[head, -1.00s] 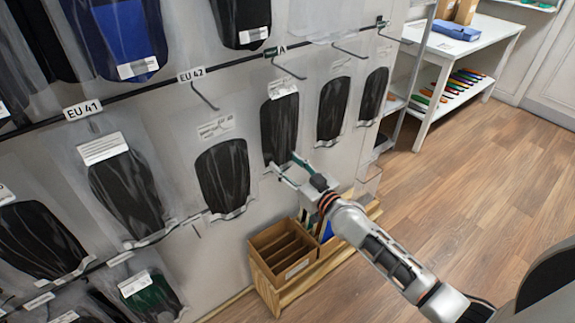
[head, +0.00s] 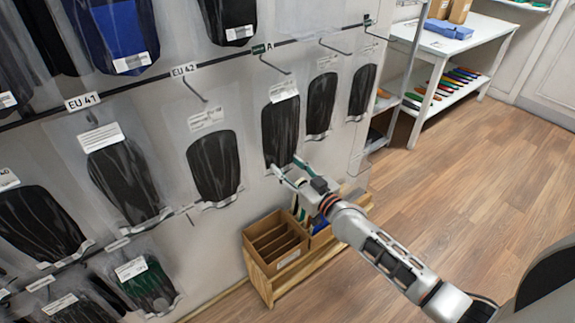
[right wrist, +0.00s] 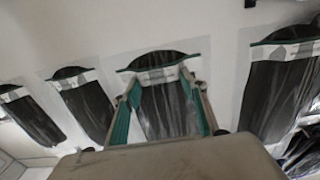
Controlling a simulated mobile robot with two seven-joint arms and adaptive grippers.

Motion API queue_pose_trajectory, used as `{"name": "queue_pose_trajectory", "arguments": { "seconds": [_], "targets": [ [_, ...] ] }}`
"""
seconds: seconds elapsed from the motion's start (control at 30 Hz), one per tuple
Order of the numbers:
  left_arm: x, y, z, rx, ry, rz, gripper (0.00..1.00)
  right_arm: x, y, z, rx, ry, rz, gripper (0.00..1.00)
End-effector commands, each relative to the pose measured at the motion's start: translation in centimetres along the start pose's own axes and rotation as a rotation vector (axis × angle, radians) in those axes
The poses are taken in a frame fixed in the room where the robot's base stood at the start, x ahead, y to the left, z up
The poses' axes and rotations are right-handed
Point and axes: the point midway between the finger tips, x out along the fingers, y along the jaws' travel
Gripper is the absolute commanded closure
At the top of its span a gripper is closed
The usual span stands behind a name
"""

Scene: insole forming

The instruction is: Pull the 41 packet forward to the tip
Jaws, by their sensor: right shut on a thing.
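My right gripper (head: 289,171) is at the lower part of a clear packet with a black insole (head: 281,135) and a white label. The tag "EU 41" (head: 83,101) is on the rail further left, above another black packet (head: 124,180). My left gripper is not in view.
Neighbouring packets hang close by, one left (head: 214,165) and one right (head: 320,104). A cardboard box with dividers (head: 276,243) stands on a low wooden stand beneath my arm. A white table (head: 455,50) is at the back right. The wooden floor is clear on the right.

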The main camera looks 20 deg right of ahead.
Motion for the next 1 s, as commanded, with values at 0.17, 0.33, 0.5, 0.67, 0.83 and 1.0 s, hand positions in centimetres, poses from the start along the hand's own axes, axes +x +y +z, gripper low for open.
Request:
{"name": "queue_pose_trajectory", "arguments": {
  "seconds": [0.17,0.33,0.5,0.67,0.83,1.0],
  "targets": [
    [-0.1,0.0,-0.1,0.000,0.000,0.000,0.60,-0.1,0.0,0.0,-0.001,0.001,0.000,0.81],
    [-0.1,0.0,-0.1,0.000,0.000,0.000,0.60,-0.1,0.0,0.0,0.000,0.001,0.000,0.81],
    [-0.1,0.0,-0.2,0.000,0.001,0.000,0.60,-0.1,0.0,0.0,0.000,0.001,0.000,0.42],
    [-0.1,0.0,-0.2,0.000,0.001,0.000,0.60,-0.1,0.0,0.0,0.000,0.001,0.000,0.38],
    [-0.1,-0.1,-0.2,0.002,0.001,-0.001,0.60,-0.1,0.0,0.0,0.000,0.001,0.000,0.38],
    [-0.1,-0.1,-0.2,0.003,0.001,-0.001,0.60,-1.1,0.0,0.1,0.000,0.000,0.000,0.38]
  ]
}}
